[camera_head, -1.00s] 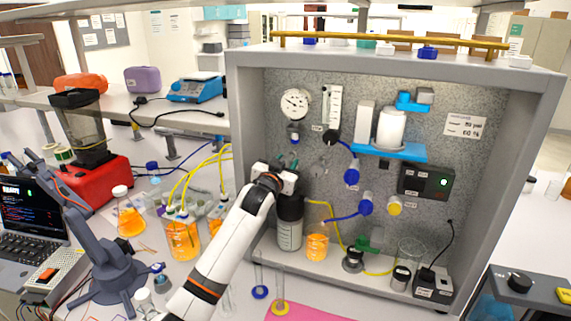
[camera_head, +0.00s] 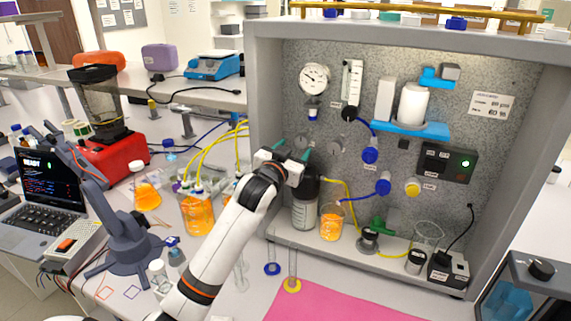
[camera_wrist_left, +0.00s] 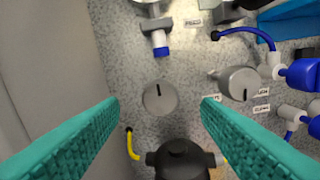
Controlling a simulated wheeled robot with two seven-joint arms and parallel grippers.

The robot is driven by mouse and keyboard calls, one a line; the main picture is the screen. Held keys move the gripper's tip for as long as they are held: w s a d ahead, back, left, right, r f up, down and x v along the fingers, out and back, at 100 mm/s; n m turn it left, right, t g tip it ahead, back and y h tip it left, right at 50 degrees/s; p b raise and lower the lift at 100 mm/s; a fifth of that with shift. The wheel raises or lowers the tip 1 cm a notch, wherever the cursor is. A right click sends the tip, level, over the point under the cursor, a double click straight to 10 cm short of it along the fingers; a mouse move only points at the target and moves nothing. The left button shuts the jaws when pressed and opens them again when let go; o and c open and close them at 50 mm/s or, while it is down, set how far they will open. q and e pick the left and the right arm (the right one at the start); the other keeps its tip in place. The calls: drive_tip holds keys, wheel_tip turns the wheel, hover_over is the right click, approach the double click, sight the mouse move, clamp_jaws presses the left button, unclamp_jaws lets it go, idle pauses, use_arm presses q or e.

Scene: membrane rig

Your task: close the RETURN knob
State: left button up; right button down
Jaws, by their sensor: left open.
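A round grey knob (camera_wrist_left: 159,98) with a dark, upright pointer line sits on the speckled panel in the left wrist view. A second grey knob (camera_wrist_left: 238,83), also with a dark pointer line, sits to its right with small labels beside it. I cannot read which of the two is marked RETURN. My left gripper (camera_head: 292,150) is open, its teal fingers pointing at the panel. In the left wrist view the first knob lies between the fingertips, with panel showing on both sides; touch cannot be seen. My right gripper is not in view.
A black-capped bottle (camera_head: 304,205) stands just below my left gripper, and an orange-filled beaker (camera_head: 331,224) is beside it. The rig's grey side wall (camera_head: 265,130) is close on the left. Blue-handled fittings (camera_head: 370,156) and tubing lie to the right.

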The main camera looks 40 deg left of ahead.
use_arm(q)
drive_tip(key=b+v, duration=0.1)
drive_tip(key=v, duration=0.3)
drive_tip(key=shift+s+d, duration=0.1)
drive_tip(key=shift+s, duration=0.25)
idle(0.3)
